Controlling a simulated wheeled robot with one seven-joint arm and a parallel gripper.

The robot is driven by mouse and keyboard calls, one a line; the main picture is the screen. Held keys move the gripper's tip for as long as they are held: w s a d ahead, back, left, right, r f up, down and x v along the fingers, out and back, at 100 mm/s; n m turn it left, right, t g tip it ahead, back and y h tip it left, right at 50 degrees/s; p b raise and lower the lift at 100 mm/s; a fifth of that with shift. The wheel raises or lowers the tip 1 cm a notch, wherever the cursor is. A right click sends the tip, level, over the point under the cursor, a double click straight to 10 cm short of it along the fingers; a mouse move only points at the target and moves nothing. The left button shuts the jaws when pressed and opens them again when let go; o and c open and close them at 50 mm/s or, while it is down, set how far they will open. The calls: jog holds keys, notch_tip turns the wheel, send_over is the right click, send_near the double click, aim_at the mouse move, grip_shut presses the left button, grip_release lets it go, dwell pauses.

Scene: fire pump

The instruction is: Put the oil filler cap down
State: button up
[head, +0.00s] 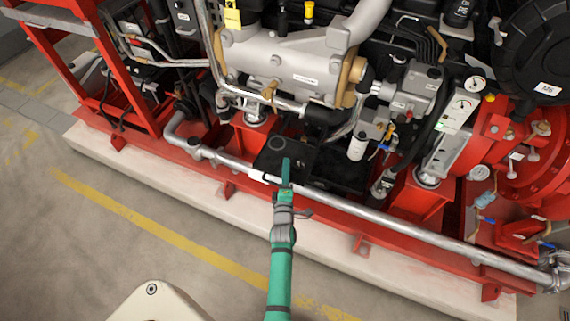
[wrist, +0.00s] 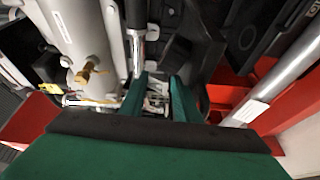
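My gripper (head: 287,172) reaches over a flat black tray (head: 270,172) at the engine's foot in the head view. In the wrist view my gripper's two green fingers (wrist: 161,85) stand apart, with background showing between them and nothing clearly held. A dark round ring shape lies on the tray; I cannot tell whether it is a cap or a mark. The tray and ring also show at the upper right of the wrist view. I cannot surely pick out the oil filler cap in either view. A small yellow-topped fitting (head: 308,12) stands on the engine at the top.
A silver pipe (head: 400,234) and a red frame rail (head: 340,232) run along the engine's front edge, close to my gripper. A white filter canister (head: 356,149) stands right of the tray. The engine block (head: 270,58) rises behind. The floor in front is mostly clear.

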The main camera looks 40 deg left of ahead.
jog(key=s+d+r+m+t+h, duration=0.1)
jog(key=s+d+m+h, duration=0.35)
jog(key=s+d, duration=0.75)
jog(key=s+d+r+m+h, duration=0.1)
jog(key=s+d+m, duration=0.7)
jog(key=d, duration=0.6)
jog(key=s+d+r+m+h, duration=0.2)
jog(key=s+d+r+m, duration=0.2)
jog(key=s+r+m, duration=0.2)
jog(key=s+d+r+m+h, duration=0.3)
jog(key=s+d+r+m, duration=0.2)
jog(key=s, duration=0.4)
jog(key=shift+s+d+r+m, duration=0.2)
jog(key=shift+d+r+m, duration=0.05)
jog(key=shift+r+m, duration=0.25)
